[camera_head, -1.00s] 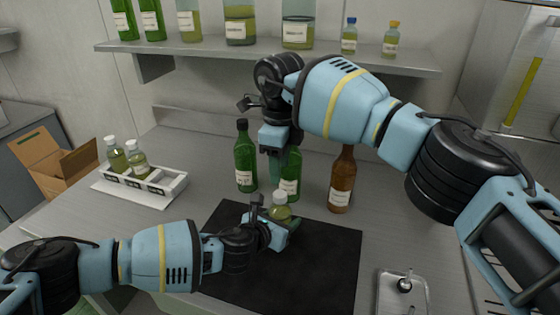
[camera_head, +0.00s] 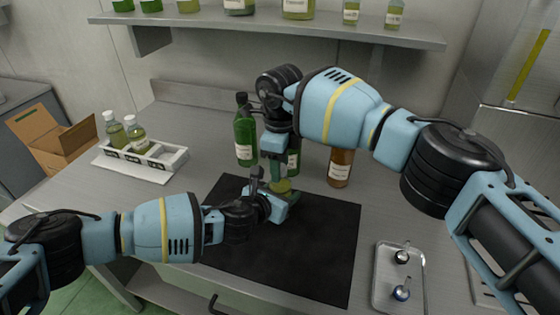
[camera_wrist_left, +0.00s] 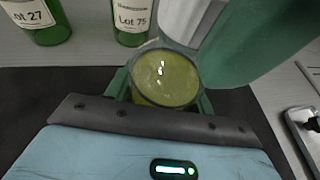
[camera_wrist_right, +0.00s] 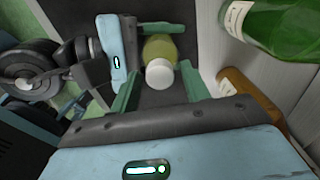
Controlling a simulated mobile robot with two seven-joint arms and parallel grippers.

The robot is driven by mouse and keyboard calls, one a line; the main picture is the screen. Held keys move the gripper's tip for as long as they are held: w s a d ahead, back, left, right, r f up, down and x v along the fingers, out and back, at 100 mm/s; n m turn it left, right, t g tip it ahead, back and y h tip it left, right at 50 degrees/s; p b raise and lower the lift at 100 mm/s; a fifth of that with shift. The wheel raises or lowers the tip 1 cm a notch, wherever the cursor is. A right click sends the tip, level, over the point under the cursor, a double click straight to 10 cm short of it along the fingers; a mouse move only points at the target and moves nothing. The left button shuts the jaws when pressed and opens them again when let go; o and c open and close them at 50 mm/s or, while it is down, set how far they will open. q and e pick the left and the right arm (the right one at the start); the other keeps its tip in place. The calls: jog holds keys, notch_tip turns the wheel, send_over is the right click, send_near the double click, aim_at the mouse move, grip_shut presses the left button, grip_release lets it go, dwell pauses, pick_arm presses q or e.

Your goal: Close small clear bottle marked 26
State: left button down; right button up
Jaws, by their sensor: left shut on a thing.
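A small clear bottle of yellow-green oil (camera_wrist_left: 166,78) is held upright just above or on the black mat (camera_head: 310,250); no number on it is readable. My left gripper (camera_head: 281,199) is shut on its body. Its white cap (camera_wrist_right: 159,72) shows in the right wrist view, in place over the bottle's mouth; how tight it is cannot be told. My right gripper (camera_wrist_right: 160,90) points down from above, its fingers apart on either side of the cap with gaps visible. In the head view the right gripper (camera_head: 277,172) hides the cap.
Green bottles (camera_head: 245,135) and a brown bottle (camera_head: 340,166) stand close behind the grippers. A white rack (camera_head: 170,158) with two capped small bottles is at left. A metal tray (camera_head: 384,290) with small stoppers lies at right. A bottle shelf (camera_head: 300,32) is above.

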jog(key=c, duration=0.9)
jog(key=o, duration=1.1)
notch_tip(320, 180, up, 12)
pick_arm(q)
jog(key=shift+c, duration=2.4)
grip_release()
